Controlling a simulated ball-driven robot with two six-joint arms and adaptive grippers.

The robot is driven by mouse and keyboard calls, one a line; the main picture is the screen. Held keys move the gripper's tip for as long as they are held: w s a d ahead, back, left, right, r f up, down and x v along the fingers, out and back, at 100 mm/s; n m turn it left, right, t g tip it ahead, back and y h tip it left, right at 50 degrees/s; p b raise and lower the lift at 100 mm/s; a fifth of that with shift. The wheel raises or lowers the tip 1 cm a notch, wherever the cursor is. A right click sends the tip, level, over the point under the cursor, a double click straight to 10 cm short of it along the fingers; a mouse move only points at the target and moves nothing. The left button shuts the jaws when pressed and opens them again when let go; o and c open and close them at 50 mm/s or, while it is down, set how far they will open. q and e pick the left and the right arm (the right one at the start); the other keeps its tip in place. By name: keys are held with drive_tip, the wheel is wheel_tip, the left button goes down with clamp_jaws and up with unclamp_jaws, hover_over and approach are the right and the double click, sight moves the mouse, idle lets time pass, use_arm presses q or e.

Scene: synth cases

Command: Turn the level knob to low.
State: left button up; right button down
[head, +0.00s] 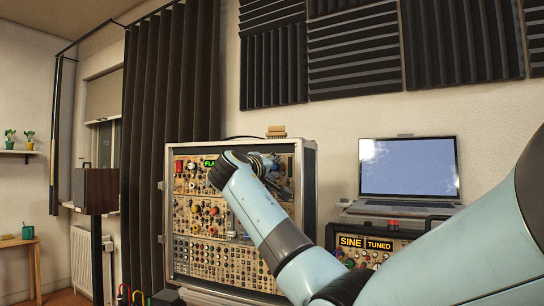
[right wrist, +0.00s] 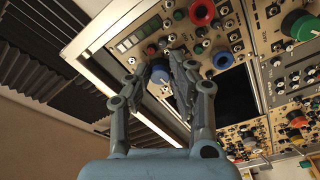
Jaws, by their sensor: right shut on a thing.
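The synth case (head: 311,200) stands open and upright, its front full of panels with knobs, jacks and buttons. My right gripper (head: 266,163) is at the upper right part of the panels, and my arm covers part of them. In the right wrist view my right gripper (right wrist: 163,68) has its two fingers on either side of a small blue knob (right wrist: 160,74), closed on it. Its label and pointer cannot be read, so I cannot tell its setting. My left gripper is not in view.
Close by in the wrist view are a larger blue knob (right wrist: 222,60), a red knob (right wrist: 202,12) and a dark screen (right wrist: 236,94). A laptop (head: 408,168) stands right of the case, above a unit reading "SINE TUNED" (head: 365,243). A speaker (head: 96,190) stands left.

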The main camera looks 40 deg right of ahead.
drive_tip(key=shift+n+t+p, duration=0.3)
drive_tip(key=shift+n+p, duration=3.7)
drive_tip(key=shift+f, duration=0.1)
drive_tip(key=c, duration=1.2)
unclamp_jaws()
drive_tip(key=v, duration=1.2)
drive_tip(key=shift+r, duration=0.2)
